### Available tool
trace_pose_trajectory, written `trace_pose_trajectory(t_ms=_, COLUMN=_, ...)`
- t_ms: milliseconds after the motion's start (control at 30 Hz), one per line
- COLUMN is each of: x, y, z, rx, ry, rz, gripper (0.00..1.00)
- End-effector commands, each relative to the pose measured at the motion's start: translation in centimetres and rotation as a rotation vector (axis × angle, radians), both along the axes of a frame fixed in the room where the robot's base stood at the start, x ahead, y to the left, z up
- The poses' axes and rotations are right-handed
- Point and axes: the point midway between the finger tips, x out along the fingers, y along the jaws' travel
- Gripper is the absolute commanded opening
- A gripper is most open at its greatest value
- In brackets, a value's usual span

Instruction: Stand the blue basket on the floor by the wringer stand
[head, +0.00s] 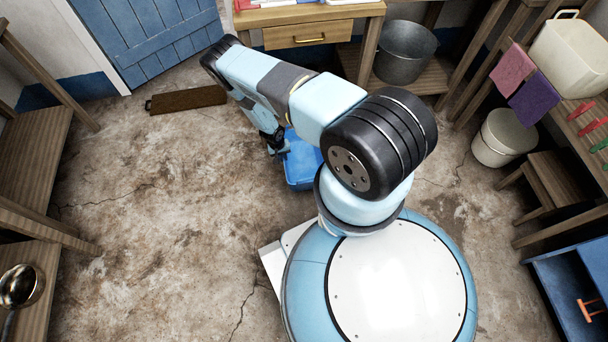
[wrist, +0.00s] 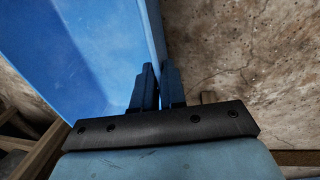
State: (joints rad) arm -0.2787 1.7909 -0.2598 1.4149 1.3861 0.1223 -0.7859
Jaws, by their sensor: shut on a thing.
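The blue basket (head: 303,172) is in the middle of the head view, partly hidden behind my arm. It fills the upper left of the wrist view (wrist: 75,50), with its wall running down to my fingers. My gripper (head: 279,146) is at the left part of the basket's rim. In the wrist view my gripper (wrist: 157,88) is shut on the basket's wall, one finger on each side. I cannot tell whether the basket touches the floor. I cannot tell which piece of furniture is the wringer stand.
A brown mat (head: 187,99) lies before the blue door (head: 150,40). A wooden table with a drawer (head: 308,34) and a grey tub (head: 404,52) are at the back. A pale bucket (head: 503,138) and small stool (head: 548,184) are right. The left-centre floor (head: 160,220) is clear.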

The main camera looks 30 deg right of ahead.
Motion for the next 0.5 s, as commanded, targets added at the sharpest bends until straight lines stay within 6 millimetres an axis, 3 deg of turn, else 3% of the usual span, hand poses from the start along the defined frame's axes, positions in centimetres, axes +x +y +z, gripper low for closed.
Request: trace_pose_trajectory(t_ms=500, x=-2.8, y=-2.8, z=-1.7, rx=0.001, ry=0.004, rz=-0.006, gripper=0.00)
